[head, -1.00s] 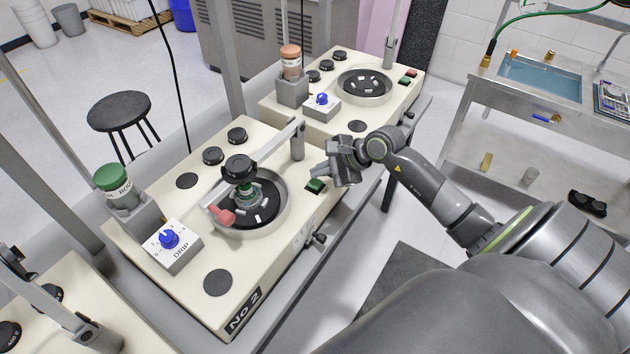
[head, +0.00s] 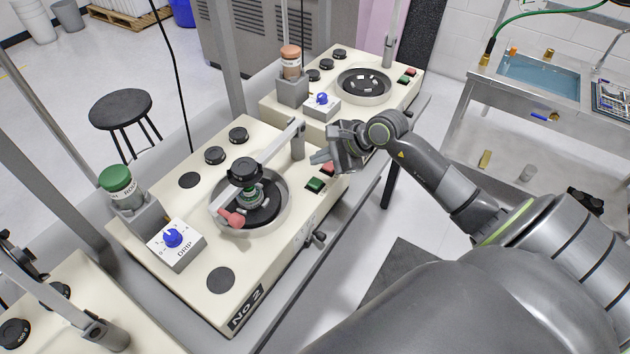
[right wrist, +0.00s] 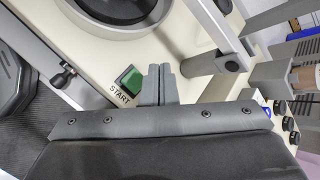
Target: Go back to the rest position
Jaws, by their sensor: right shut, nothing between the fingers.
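My right gripper (head: 320,159) is shut and empty. It hangs above the right end of the machine marked No 2 (head: 225,290), close to the green button (head: 315,185) and a red button (head: 328,168). In the right wrist view its closed fingers (right wrist: 159,75) are beside the green START button (right wrist: 131,80) and apart from it. My right arm reaches in from the right side of the head view. My left gripper does not show.
The machine's round bowl (head: 285,205) has a swing arm (head: 282,142) over it. A second such machine (head: 400,95) stands behind. A steel sink bench (head: 480,95) is at the right. A black stool (head: 121,108) stands at the left. Floor shows between the machines and the bench.

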